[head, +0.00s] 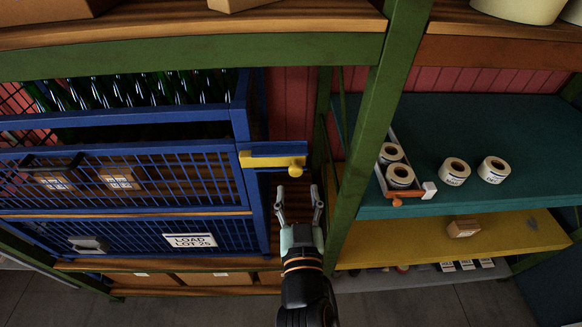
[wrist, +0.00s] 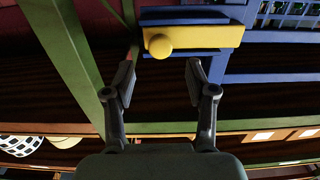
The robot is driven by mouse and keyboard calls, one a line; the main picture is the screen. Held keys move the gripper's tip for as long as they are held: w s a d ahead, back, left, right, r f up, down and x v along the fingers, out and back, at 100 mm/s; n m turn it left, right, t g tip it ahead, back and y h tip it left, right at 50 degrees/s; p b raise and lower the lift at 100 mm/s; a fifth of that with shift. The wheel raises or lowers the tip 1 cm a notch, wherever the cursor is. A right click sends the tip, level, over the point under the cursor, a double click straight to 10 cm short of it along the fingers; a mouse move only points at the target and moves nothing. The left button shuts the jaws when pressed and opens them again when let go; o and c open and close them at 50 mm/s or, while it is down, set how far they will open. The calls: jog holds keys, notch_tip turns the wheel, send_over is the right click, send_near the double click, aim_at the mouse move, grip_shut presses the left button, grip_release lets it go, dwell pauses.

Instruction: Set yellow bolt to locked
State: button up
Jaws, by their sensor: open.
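The yellow bolt (head: 270,161) is a flat horizontal bar with a round knob (head: 296,170) at its right end. It sits on a blue bracket at the upper right of the blue mesh cage (head: 242,190). In the wrist view the bolt (wrist: 205,38) lies across the top, with its knob (wrist: 160,46) towards the left. My gripper (head: 299,190) is open and empty, just below the knob in the head view. In the wrist view its fingertips (wrist: 160,72) are apart, with the knob beyond the gap between them. I see no contact with the bolt.
A green post (head: 368,130) stands close to the right of my gripper. Shelves beyond it hold label rolls (head: 454,171), a tray (head: 382,180) and a small box (head: 463,228). The cage holds dark bottles (head: 130,90) and boxes, and bears a load label (head: 190,240).

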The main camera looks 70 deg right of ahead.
aim_at(296, 173)
jog(key=p+x, duration=0.1)
jog(key=x, duration=0.6)
jog(key=shift+d+r+p, duration=0.1)
jog(key=shift+p, duration=0.25)
jog(key=shift+c, duration=0.3)
grip_shut()
